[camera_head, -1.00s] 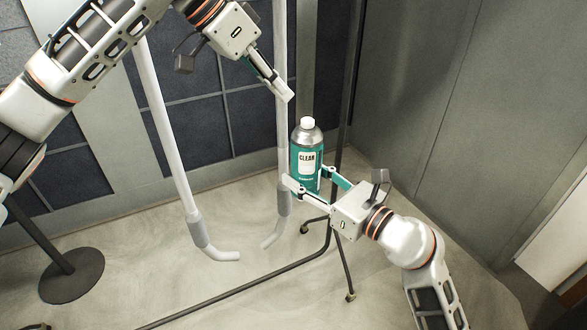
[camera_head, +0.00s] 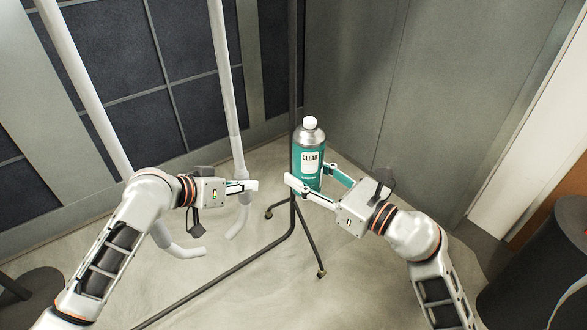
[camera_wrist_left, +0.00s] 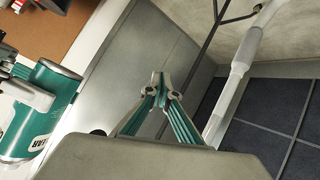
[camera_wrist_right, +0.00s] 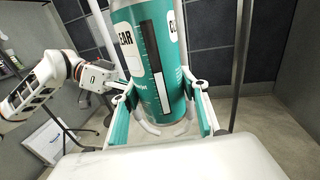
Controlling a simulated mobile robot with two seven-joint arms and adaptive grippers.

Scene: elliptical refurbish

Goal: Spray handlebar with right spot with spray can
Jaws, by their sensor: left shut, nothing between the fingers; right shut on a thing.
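The spray can (camera_head: 309,160) is teal and silver with a white cap and a "CLEAR" label. My right gripper (camera_head: 307,183) is shut around its lower body and holds it upright; the can fills the middle of the right wrist view (camera_wrist_right: 152,70). My left gripper (camera_head: 252,186) is shut and empty, a little left of the can and apart from it. Its closed fingers show in the left wrist view (camera_wrist_left: 160,82). The white handlebar (camera_head: 230,95) hangs as two long tubes with curved lower ends, behind my left gripper. My left arm hides part of the left tube. No spot is discernible on it.
A dark metal stand (camera_head: 297,228) with legs on the floor is below and behind the can. A dark round base (camera_head: 30,285) is at lower left. A dark cylinder (camera_head: 545,265) stands at right. Grey walls enclose the corner.

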